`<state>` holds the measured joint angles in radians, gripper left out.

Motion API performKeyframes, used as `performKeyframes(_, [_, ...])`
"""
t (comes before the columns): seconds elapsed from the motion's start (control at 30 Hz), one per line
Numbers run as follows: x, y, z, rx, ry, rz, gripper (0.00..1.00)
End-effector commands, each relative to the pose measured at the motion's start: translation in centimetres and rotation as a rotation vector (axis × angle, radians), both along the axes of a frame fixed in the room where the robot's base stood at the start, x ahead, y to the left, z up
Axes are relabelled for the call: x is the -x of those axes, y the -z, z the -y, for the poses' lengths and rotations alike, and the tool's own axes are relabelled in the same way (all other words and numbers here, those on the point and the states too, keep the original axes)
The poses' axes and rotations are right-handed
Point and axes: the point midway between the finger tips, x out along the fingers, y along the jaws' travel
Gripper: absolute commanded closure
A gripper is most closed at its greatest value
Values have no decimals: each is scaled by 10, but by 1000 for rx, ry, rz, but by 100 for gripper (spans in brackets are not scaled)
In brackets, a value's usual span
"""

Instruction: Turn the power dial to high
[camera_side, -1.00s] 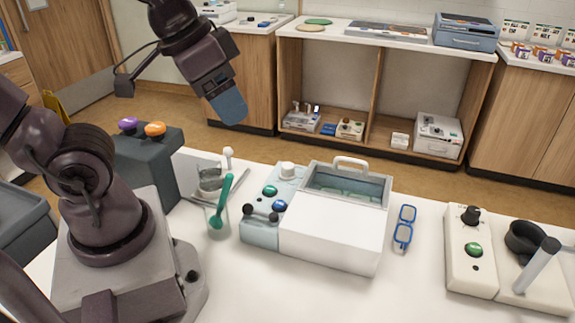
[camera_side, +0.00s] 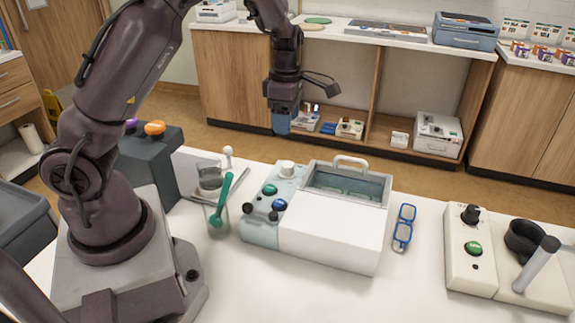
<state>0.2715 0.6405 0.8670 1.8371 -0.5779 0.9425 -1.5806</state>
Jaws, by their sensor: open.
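My gripper (camera_side: 281,124) has blue fingertips and points down. In the picture it shows just above the white knob (camera_side: 288,168) of a light-blue and white lidded box (camera_side: 333,238); I cannot tell its exact height or depth. It is open, with nothing seen in it. The box's panel also has a green button (camera_side: 270,190), a blue button (camera_side: 279,205) and a dark double-ended lever (camera_side: 260,213). A black dial (camera_side: 470,214) stands on a cream unit (camera_side: 468,268) at right, above a green button. No dial markings are readable, so I cannot tell which is the power dial.
A cream stand (camera_side: 545,288) with a black cup and grey handle is at far right. The white table (camera_side: 410,290) is clear in front.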

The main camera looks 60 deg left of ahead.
Motion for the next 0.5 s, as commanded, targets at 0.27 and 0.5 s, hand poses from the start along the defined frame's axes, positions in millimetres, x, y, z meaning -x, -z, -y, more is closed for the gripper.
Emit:
performKeyframes(0.27, [-2,5,3,12,-191,9,40])
performKeyframes(0.5, [-1,45,3,11,-190,3,40])
